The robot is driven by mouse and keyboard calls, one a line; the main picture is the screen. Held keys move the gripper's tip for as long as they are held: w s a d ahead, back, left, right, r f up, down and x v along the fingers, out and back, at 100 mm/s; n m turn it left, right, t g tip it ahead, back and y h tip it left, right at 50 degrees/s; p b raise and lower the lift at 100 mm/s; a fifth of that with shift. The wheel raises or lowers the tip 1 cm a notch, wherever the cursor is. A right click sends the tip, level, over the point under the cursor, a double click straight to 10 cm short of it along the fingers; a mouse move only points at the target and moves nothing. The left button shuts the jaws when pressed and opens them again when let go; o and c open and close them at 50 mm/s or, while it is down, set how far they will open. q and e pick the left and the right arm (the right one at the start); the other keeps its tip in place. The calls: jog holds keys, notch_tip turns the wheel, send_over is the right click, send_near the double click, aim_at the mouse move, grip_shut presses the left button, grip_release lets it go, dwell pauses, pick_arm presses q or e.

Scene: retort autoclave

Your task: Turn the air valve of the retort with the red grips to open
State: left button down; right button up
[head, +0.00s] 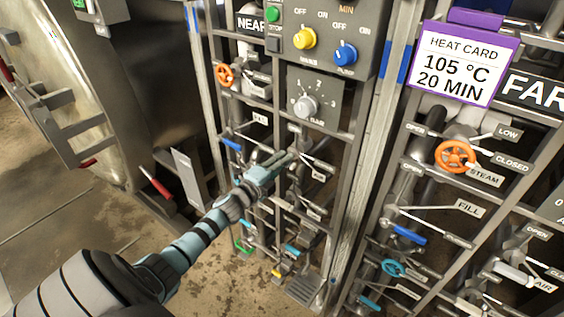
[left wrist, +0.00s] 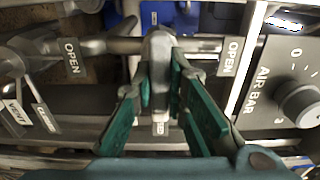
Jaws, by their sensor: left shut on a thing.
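My left gripper (head: 278,163) reaches into the near panel and is shut on a pale grey valve lever. In the left wrist view, its green fingers (left wrist: 172,90) stand on both sides of this lever (left wrist: 159,70). The lever's lower part is between the fingers. A small tag below it is too small to read. Plates reading OPEN (left wrist: 232,57) stand to the right and left of the lever. The red grips (head: 155,181) show beside the large metal retort (head: 65,100) at the left. My right gripper is not in view.
The near panel has an orange handwheel (head: 225,75), a blue lever (head: 231,145) and an air bar knob (head: 305,105). The far panel, with another orange handwheel (head: 455,156) and a heat card (head: 464,68), stands at the right. Pipes and posts crowd the gripper.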

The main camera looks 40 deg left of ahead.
pick_arm(q)
jog(key=shift+r+n+p, duration=0.15)
jog(key=shift+n+p, duration=0.15)
jog(key=shift+n, duration=0.2)
jog(key=n+p, duration=0.2)
jog(key=n, duration=0.1)
jog(key=shift+r+n, duration=0.1)
jog(key=shift+n, duration=0.3)
jog(key=n+p, duration=0.2)
jog(key=n, duration=0.3)
jog(key=shift+w, duration=0.1)
jog(key=n+p, duration=0.1)
jog(key=n, duration=0.3)
jog(key=shift+n, duration=0.4)
jog(key=shift+n+p, duration=0.4)
jog(key=shift+n, duration=1.2)
jog(key=c, duration=1.6)
grip_release()
jog(key=shift+f, duration=0.2)
